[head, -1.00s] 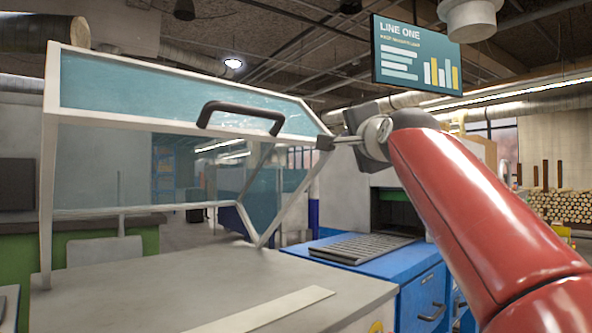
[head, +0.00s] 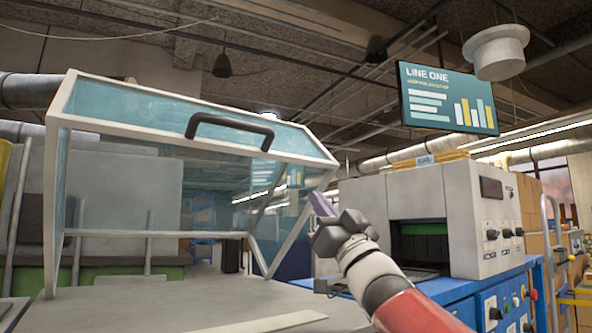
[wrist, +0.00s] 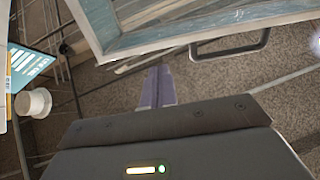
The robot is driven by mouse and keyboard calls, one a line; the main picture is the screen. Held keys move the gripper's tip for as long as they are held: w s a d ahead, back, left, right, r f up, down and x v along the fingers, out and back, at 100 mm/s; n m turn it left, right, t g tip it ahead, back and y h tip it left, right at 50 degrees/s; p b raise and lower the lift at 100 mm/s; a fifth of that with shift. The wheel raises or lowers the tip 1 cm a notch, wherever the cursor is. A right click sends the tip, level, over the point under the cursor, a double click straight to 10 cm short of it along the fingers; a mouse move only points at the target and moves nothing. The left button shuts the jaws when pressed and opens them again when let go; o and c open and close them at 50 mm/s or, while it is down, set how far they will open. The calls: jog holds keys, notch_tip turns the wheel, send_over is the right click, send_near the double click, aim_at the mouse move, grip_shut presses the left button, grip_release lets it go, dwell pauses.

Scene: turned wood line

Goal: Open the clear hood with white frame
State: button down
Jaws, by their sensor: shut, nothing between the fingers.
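The clear hood with white frame (head: 200,130) stands over a pale worktop (head: 190,304) in the head view. Its dark bar handle (head: 230,122) is on the sloped upper pane. The frame and handle also show upside down at the top of the wrist view, the handle (wrist: 230,53) right of centre. My gripper (head: 318,201) is just right of the hood's right upper corner and lower than the handle, pointing up. Its purple-grey fingers (wrist: 158,90) are together and hold nothing. They are apart from the handle. I cannot tell whether the hood is raised.
A grey machine (head: 440,200) with a dark opening and buttons stands on a blue cabinet (head: 487,300) to the right. A LINE ONE sign (head: 450,97) hangs above. A flat pale strip (head: 262,323) lies on the worktop's front.

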aim_at(290, 160)
jog(key=p+x, duration=0.3)
jog(key=x, duration=0.7)
jog(key=shift+w+a+r, duration=0.15)
jog(key=shift+w+r, duration=0.1)
jog(key=shift+w, duration=0.05)
